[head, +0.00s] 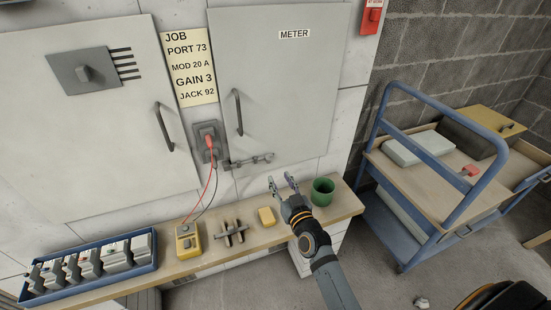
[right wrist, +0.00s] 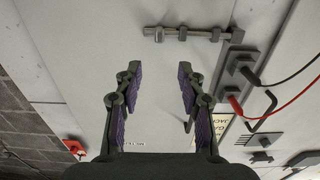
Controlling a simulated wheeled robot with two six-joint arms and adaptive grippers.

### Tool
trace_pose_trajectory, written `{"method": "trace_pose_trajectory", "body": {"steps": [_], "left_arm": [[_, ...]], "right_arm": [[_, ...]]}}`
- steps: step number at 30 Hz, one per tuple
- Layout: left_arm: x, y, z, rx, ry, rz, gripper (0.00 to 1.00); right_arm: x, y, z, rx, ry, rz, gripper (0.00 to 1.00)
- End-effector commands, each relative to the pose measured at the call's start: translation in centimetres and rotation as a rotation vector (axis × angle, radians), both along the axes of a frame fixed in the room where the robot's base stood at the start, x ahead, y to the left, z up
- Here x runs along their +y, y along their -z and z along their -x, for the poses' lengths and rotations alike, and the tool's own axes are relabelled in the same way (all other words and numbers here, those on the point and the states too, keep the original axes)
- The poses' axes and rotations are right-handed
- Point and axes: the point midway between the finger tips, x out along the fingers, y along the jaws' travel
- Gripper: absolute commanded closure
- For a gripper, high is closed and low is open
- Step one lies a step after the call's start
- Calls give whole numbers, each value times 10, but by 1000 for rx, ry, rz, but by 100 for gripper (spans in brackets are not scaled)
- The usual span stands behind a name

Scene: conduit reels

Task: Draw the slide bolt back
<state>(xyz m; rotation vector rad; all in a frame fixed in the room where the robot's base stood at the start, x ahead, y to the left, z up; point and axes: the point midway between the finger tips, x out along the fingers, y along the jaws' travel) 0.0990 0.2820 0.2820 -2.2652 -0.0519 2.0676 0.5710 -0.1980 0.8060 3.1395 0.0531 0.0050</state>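The grey slide bolt (head: 250,161) is mounted at the lower left corner of the METER door (head: 290,90). It also shows at the top of the right wrist view (right wrist: 195,34), with its rod running through several brackets. My right gripper (head: 283,182) is open and empty, below and to the right of the bolt, above the shelf. In the right wrist view, its two purple-padded fingers (right wrist: 157,80) stand apart with only the door behind them. The gripper is not touching the bolt. My left gripper is in neither view.
Red and black leads run from the meter to a socket (head: 207,137) beside the bolt. A blue cart (head: 430,165) stands right.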

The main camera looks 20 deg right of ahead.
Motion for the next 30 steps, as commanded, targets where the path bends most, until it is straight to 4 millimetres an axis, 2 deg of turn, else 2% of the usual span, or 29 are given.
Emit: {"method": "trace_pose_trajectory", "body": {"steps": [3, 6, 12, 15, 19, 26, 30], "left_arm": [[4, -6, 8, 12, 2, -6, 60], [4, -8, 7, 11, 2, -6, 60], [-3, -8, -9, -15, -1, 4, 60], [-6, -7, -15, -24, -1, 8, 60], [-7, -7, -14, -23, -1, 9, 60], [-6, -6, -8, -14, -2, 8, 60], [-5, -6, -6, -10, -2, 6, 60]], "right_arm": [[0, -4, -20, -3, 0, 1, 60], [1, -3, -42, -3, -1, 2, 60], [3, -1, -81, -1, -1, 1, 60], [3, 0, -93, 0, -1, 1, 60], [3, 0, -100, 0, -1, 0, 60], [3, 0, -100, 0, -1, 1, 60], [3, 0, -100, 0, -1, 1, 78]]}}
